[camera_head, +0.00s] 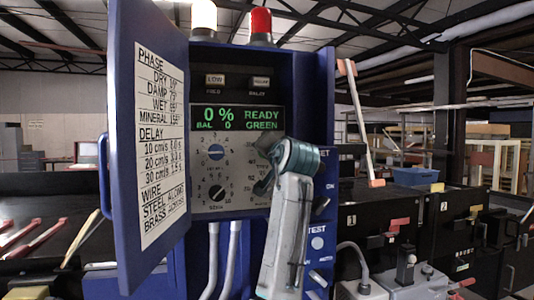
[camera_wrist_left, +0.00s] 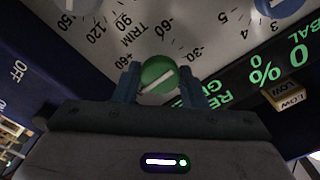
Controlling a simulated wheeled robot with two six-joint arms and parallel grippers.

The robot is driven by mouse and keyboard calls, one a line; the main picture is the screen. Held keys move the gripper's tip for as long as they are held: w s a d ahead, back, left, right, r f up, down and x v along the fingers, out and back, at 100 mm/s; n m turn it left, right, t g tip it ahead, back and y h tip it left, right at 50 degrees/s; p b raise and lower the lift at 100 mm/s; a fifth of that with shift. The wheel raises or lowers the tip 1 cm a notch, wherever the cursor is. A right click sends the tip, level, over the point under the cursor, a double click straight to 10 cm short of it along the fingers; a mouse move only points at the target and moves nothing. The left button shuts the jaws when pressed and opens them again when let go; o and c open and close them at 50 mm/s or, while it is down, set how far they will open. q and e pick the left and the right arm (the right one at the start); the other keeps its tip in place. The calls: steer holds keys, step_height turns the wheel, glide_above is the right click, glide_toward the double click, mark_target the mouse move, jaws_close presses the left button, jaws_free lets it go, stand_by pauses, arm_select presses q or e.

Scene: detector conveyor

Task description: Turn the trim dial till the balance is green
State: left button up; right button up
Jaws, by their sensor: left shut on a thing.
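The trim dial (camera_wrist_left: 157,77) is a round green knob with a white line across it, under the word TRIM in the left wrist view. My left gripper (camera_wrist_left: 158,84) has one finger on each side of the knob and is shut on it. In the head view my left gripper (camera_head: 266,182) reaches the right part of the panel, and the dial is hidden behind it. My right gripper is not in view.
The blue cabinet door (camera_head: 120,190) with a settings card (camera_head: 160,140) stands open at the left. A blue-marked dial (camera_head: 216,152) and a black dial (camera_head: 217,193) sit left of my gripper. A white lamp (camera_head: 204,15) and a red lamp (camera_head: 261,22) stand on top.

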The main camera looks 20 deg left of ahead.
arm_select(q)
steer(key=o, duration=1)
steer(key=shift+d, duration=0.1)
steer(key=b+v, duration=1)
steer(key=v, duration=0.1)
steer(key=shift+w+b, duration=0.1)
steer(key=shift+b, duration=0.3)
